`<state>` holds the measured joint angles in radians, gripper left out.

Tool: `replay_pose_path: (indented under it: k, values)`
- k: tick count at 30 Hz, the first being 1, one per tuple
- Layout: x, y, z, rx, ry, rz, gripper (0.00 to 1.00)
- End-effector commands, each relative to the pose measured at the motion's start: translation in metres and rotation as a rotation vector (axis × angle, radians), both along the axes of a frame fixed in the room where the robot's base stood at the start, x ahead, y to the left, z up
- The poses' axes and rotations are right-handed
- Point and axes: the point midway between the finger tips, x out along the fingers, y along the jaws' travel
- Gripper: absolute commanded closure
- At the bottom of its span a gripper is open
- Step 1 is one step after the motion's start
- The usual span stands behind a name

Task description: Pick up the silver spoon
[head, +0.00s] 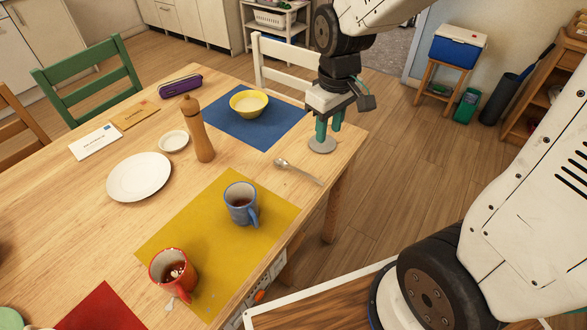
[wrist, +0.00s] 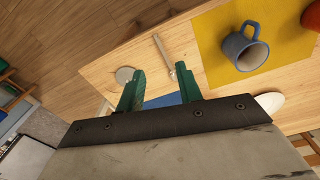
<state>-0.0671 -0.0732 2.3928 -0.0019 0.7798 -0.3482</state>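The silver spoon (head: 299,172) lies on the wooden table near its right edge, between the yellow and blue mats. In the wrist view the spoon (wrist: 163,51) shows beyond my fingertips, partly in line with the gap between them. My gripper (head: 329,134) has two green fingers, spread apart with nothing visible between them. In the head view it is above and to the right of the spoon, over the grey disc at the table edge. The fingers also show in the wrist view (wrist: 160,70). The spoon is apart from both fingers.
The grey disc (head: 321,146) lies close to the spoon. A blue mug (head: 240,204) stands on the yellow mat (head: 207,221). A yellow bowl (head: 248,103) sits on the blue mat (head: 269,133). A wooden pepper mill (head: 199,135) stands upright. Bare tabletop surrounds the spoon.

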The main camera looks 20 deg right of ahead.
Motion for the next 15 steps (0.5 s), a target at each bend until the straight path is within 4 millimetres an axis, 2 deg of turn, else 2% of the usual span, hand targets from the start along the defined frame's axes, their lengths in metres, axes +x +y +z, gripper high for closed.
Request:
replay_pose_path:
  k: [1,6,10,15]
  values:
    - [0.012,0.003,-0.021,-0.002,0.018,0.035,0.65]
    - [0.043,0.01,-0.077,-0.005,0.035,0.143,0.65]
    - [0.055,0.013,-0.107,-0.006,0.041,0.196,0.65]
    - [0.062,0.014,-0.127,-0.006,0.043,0.226,0.65]
